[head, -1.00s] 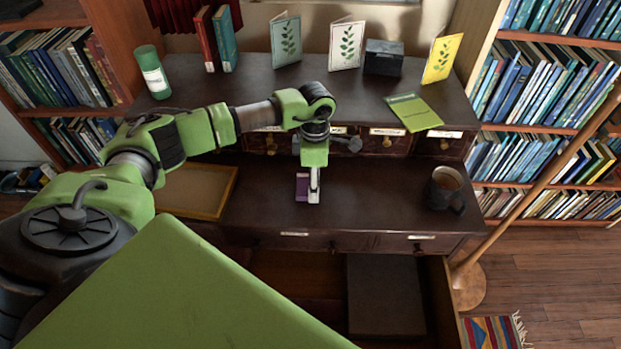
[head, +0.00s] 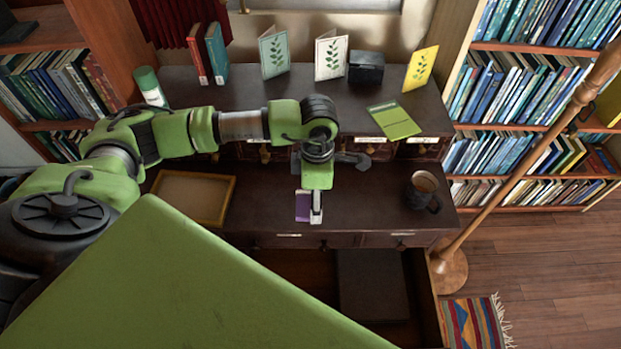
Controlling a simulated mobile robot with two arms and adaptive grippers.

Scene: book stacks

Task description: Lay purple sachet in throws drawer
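The purple sachet (head: 303,206), with a pale edge, is at my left gripper (head: 316,214), over the front part of the desk top (head: 365,212). The gripper's pale finger lies along the sachet's right side and appears shut on it. The far finger is hidden. Below the desk's front edge a wide drawer (head: 424,290) is pulled open. A dark flat item (head: 372,285) lies in its right part. The drawer's left part is hidden behind a green part of mine. The small labels are too small to read. My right gripper is not in view.
A shallow wooden tray (head: 231,195) sits left on the desk and a mug (head: 423,190) sits right. Cards, a dark box (head: 366,68) and a green booklet (head: 394,121) are on the upper shelf. A wooden pole (head: 497,203) stands right of the desk.

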